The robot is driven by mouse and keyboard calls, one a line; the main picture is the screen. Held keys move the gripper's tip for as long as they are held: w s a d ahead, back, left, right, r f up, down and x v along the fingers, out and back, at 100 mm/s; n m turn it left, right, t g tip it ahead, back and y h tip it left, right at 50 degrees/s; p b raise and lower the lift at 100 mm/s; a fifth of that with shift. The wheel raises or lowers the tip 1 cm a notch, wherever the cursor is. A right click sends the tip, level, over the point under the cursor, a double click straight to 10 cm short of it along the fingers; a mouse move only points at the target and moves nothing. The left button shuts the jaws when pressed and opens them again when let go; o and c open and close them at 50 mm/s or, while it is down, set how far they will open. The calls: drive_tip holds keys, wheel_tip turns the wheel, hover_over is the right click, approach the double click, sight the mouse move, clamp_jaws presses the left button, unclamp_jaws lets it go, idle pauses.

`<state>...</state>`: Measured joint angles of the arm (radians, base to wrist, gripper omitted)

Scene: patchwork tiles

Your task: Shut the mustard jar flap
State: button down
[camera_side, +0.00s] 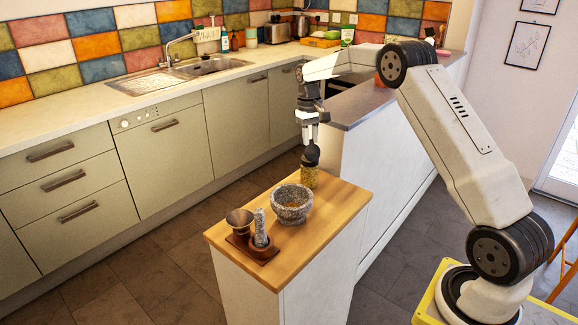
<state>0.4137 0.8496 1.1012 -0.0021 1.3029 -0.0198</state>
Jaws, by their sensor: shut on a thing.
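The mustard jar (309,177) is a small jar with yellowish contents. It stands upright near the far edge of the wooden counter top. My gripper (311,153) points down right over the jar, with its dark tips at the jar's top. It is shut on a part at the top of the jar, which I take to be the flap. The tips hide the flap, so I cannot tell its angle.
A grey stone mortar (292,204) stands close to the jar on the wooden top (318,229). A higher grey worktop (372,103) rises behind.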

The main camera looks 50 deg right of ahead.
drive_tip(key=shift+w+d+f+g+y, duration=0.15)
drive_tip(key=shift+w+f+g+y, duration=0.15)
drive_tip(key=shift+g, duration=0.25)
drive_tip(key=shift+w+d+f+g+y, duration=0.1)
drive_tip(key=shift+w+d+g+y, duration=0.1)
drive_tip(key=shift+w+g, duration=0.3)
drive_tip(key=shift+f+g, duration=0.1)
drive_tip(key=shift+g, duration=0.25)
drive_tip(key=c, duration=0.5)
unclamp_jaws()
drive_tip(key=shift+r, duration=1.65)
drive_tip(key=shift+s+a+r, duration=0.8)
drive_tip(key=shift+s+r, duration=0.85)
drive_tip(key=shift+s, duration=0.55)
drive_tip(key=shift+s+a+r, duration=0.85)
drive_tip(key=shift+s+r, duration=0.75)
drive_tip(key=shift+s, duration=0.6)
drive_tip(key=shift+s+a+r, duration=0.8)
drive_tip(key=shift+s+r, duration=0.85)
drive_tip(key=shift+s, duration=0.55)
